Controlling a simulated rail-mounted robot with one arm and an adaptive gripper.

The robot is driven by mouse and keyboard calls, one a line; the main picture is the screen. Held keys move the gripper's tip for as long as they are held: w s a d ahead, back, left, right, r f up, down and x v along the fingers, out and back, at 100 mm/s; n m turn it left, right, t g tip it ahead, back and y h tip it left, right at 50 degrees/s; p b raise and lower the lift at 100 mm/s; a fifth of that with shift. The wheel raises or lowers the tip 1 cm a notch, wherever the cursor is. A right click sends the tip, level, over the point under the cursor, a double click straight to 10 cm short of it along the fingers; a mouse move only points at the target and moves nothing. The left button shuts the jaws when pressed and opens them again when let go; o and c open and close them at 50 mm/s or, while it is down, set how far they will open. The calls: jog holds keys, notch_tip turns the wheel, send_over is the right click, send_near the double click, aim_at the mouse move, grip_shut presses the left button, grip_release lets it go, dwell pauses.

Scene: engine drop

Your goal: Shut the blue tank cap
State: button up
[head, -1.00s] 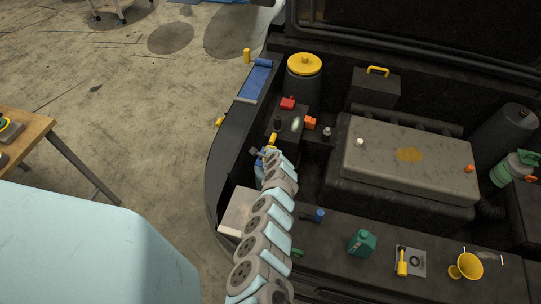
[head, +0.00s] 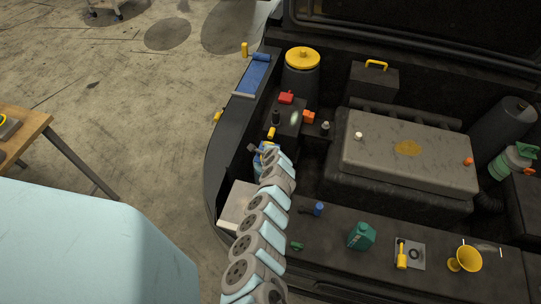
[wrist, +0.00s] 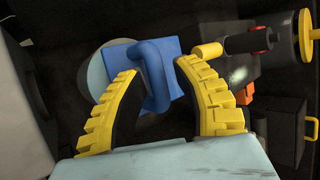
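The blue cap (wrist: 172,58) with its raised, bent handle (wrist: 157,85) is close in front of my gripper in the wrist view. A pale round surface (wrist: 95,72) shows behind it. My gripper (wrist: 160,68) has its yellow ribbed fingers spread, one on each side of the blue handle. The left finger is very near the handle; I cannot tell if it touches. A gap shows at the right finger. In the head view a bit of blue (head: 259,161) shows beside the end of my arm, which hides most of the cap and gripper.
A black part with a yellow tip (wrist: 208,50) lies just right of the fingers. A red cap (head: 286,97), an orange cap (head: 308,117) and a yellow-lidded canister (head: 302,58) stand beyond. The engine block (head: 405,155) is to the right.

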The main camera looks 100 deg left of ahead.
jog(key=shift+d+r, duration=0.35)
jog(key=shift+w+d+r, duration=0.5)
jog(key=shift+w+d, duration=0.05)
jog(key=shift+w, duration=0.05)
jog(key=shift+d+r, duration=0.2)
jog(key=shift+r, duration=0.25)
jog(key=v, duration=0.8)
jog(key=shift+f, duration=0.15)
jog(key=shift+w+d, duration=0.1)
dwell(0.4)
